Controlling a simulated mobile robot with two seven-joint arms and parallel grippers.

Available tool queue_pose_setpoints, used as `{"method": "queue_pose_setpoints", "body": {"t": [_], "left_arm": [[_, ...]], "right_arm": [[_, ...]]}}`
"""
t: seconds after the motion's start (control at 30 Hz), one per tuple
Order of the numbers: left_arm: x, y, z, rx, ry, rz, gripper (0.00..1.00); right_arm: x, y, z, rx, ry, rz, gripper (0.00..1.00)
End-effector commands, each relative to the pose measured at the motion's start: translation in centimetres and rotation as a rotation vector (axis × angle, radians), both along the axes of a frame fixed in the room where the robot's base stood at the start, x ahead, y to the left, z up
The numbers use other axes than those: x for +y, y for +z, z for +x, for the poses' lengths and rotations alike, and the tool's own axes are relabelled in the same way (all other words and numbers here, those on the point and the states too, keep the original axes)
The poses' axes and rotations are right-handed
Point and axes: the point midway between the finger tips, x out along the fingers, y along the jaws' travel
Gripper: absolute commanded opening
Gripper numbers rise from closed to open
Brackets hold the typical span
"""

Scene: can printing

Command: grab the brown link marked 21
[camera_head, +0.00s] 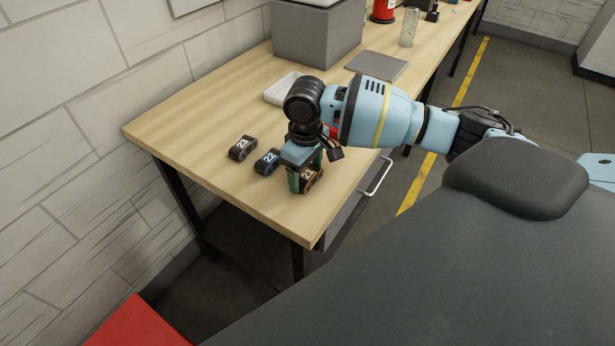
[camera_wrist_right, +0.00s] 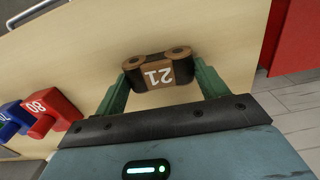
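The brown link marked 21 (camera_head: 312,178) has black sides and is at the table's front edge, low at the tabletop. My right gripper (camera_head: 305,176) points down over it with green fingers. In the right wrist view the link (camera_wrist_right: 158,72) lies between the two fingertips (camera_wrist_right: 160,80), one at each end. The fingers look against its ends or very close; I cannot tell whether they grip it. My left gripper is not in view.
A red link (camera_wrist_right: 50,112) and another blue piece (camera_wrist_right: 14,118) show in the wrist view. A white tray (camera_head: 276,92) lies behind. The table's left end (camera_head: 165,128) is clear.

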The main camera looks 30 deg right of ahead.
Motion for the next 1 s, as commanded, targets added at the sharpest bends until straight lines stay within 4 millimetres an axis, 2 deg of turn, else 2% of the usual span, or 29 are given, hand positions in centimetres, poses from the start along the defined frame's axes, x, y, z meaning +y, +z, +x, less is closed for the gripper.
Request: {"method": "queue_pose_setpoints", "body": {"t": [0.03,0.1,0.47,0.73,0.87,1.0], "left_arm": [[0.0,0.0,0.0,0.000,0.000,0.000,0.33],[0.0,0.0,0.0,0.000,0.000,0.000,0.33],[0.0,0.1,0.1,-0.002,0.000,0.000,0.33],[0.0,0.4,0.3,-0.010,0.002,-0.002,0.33],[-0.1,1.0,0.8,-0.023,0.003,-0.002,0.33],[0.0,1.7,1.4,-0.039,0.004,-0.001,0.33]], "right_arm": [[0.0,0.0,0.0,0.000,0.000,0.000,0.56],[0.0,0.0,0.0,-0.001,0.000,0.000,0.49],[0.0,0.6,0.0,-0.001,0.000,0.000,0.49],[0.0,3.7,0.1,-0.004,0.000,0.001,0.49],[1.5,4.0,-2.0,-0.001,0.006,0.001,0.49],[3.8,4.4,-5.0,-0.004,0.008,0.003,0.49]]}}
